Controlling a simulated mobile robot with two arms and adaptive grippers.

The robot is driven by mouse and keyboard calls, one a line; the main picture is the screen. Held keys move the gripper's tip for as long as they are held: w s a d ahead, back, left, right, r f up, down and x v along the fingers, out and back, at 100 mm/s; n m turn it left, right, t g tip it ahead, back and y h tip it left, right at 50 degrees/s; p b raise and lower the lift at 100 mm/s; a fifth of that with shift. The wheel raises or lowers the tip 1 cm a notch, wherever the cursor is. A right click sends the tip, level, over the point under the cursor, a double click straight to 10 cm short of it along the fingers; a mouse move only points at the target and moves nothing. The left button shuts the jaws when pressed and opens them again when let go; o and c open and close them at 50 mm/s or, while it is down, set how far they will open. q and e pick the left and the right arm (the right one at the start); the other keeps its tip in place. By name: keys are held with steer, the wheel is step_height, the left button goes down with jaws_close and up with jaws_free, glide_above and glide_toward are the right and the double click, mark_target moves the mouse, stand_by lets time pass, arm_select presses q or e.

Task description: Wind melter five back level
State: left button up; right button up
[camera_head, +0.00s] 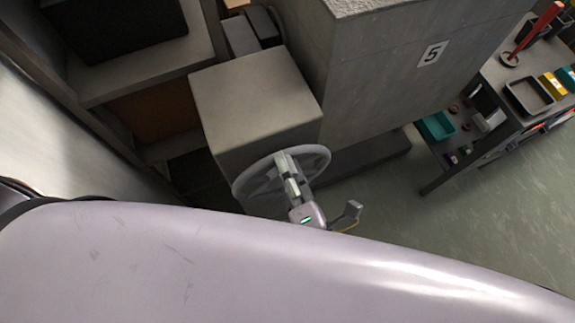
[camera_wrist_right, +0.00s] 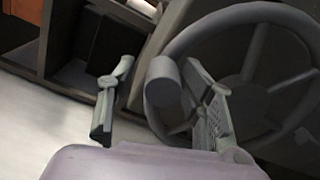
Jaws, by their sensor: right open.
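Melter five (camera_head: 385,75) is a tall grey block with a white "5" plate (camera_head: 432,54). A lower grey box (camera_head: 255,95) adjoins it and carries a spoked grey handwheel (camera_head: 319,153) on its front. My right gripper (camera_head: 286,165) is at the wheel in the head view, partly covering its hub and spokes. In the right wrist view the gripper (camera_wrist_right: 155,105) is open. The wheel (camera_wrist_right: 265,14) fills the right side there, and its stubby round handle (camera_wrist_right: 162,82) shows between the fingers, nearer the right one. Contact cannot be told. My left gripper is out of view.
A dark workbench (camera_head: 490,75) with trays and a teal bin (camera_head: 437,126) stands at the right. Shelving (camera_head: 150,70) is at the left, close to the box. The green floor (camera_head: 480,215) is clear at the lower right. My own pale body hides the foreground.

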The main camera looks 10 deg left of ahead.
steer(key=v, duration=1.2)
steer(key=shift+f, duration=0.15)
